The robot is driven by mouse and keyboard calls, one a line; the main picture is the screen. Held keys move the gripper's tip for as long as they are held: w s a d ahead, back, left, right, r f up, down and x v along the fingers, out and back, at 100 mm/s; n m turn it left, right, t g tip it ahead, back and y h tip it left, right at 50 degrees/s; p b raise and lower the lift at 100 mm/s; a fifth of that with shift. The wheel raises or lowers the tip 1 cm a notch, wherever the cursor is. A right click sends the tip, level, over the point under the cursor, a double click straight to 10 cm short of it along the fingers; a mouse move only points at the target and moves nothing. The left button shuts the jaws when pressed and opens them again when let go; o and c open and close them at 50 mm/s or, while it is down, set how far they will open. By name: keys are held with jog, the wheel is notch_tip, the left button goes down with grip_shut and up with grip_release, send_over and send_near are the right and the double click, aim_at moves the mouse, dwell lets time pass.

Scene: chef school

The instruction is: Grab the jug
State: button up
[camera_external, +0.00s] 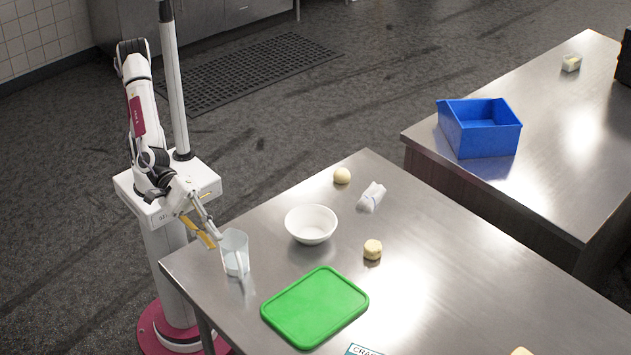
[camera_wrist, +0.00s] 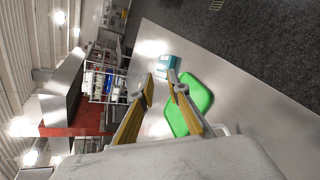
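The clear jug (camera_external: 235,250) stands upright on the near left corner of the steel table, its handle toward the front right in the external view. My gripper (camera_external: 214,240) is just left of the jug, with its yellow fingers pointing toward it at about the upper part of its wall. Whether they touch it is not clear. In the wrist view my gripper (camera_wrist: 158,88) has its two fingers spread, with a gap between the tips. I cannot make out the jug clearly in the wrist view.
A green cutting board (camera_external: 315,307) lies right of the jug. A white bowl (camera_external: 311,225) stands behind it. A round food item (camera_external: 372,250), a pale ball (camera_external: 342,176) and a white packet (camera_external: 371,197) lie farther off. A blue bin (camera_external: 480,128) is on the other table.

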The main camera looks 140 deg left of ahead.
jog(key=w+f+n+y, duration=0.3)
jog(key=f+n, duration=0.2)
jog(key=n, duration=0.1)
jog(key=n+g+y, duration=0.3)
jog(key=n+y, duration=0.8)
jog(key=n, duration=0.5)
send_near(242, 278)
jog(key=shift+w+a+r, duration=0.7)
jog(key=shift+w+a, duration=0.15)
jog(key=shift+s+f+g+y, duration=0.15)
jog(key=shift+s+g+y, duration=0.15)
jog(key=shift+s+y, duration=0.1)
jog(key=shift+w, duration=0.1)
jog(key=shift+x, duration=1.3)
jog(key=shift+r+x, duration=0.15)
jog(key=shift+x, duration=1.15)
jog(key=shift+r+x, duration=0.15)
jog(key=shift+x, duration=1.15)
